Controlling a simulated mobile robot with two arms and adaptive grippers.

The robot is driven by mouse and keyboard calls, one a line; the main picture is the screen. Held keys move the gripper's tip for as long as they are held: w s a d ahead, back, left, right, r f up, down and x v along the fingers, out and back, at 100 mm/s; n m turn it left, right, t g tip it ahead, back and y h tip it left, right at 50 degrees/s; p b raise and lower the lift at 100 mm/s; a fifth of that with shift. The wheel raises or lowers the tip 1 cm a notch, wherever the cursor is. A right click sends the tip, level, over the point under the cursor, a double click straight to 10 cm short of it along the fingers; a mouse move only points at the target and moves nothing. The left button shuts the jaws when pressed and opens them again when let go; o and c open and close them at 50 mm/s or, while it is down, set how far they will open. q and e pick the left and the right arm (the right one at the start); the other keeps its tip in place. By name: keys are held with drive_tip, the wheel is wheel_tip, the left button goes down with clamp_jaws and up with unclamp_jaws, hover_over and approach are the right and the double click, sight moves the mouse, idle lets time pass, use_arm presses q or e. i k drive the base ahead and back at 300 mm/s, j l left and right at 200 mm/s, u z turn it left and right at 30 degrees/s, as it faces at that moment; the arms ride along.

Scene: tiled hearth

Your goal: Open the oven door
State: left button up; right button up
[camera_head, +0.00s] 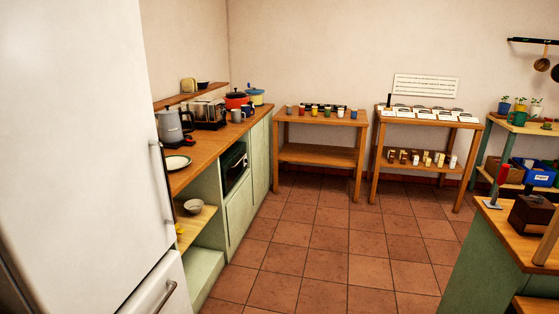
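A dark oven (234,168) is built into the green counter along the left wall, below the wooden worktop. I see its front at a steep angle from some distance. Its door appears shut, with a light edge or handle line along it that is too small to make out clearly. Neither of my grippers is in the camera_head view.
A large white fridge (85,130) with long handles fills the left foreground and partly hides the counter (210,147). The tiled floor (330,250) in the middle is clear. A green island (490,265) stands at the right. Two wooden tables (320,154) (415,164) stand at the back.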

sight(232, 174)
drive_tip(key=i+l, duration=0.15)
drive_tip(key=i, duration=0.75)
drive_tip(key=i+l+z, duration=0.1)
drive_tip(key=i, duration=0.85)
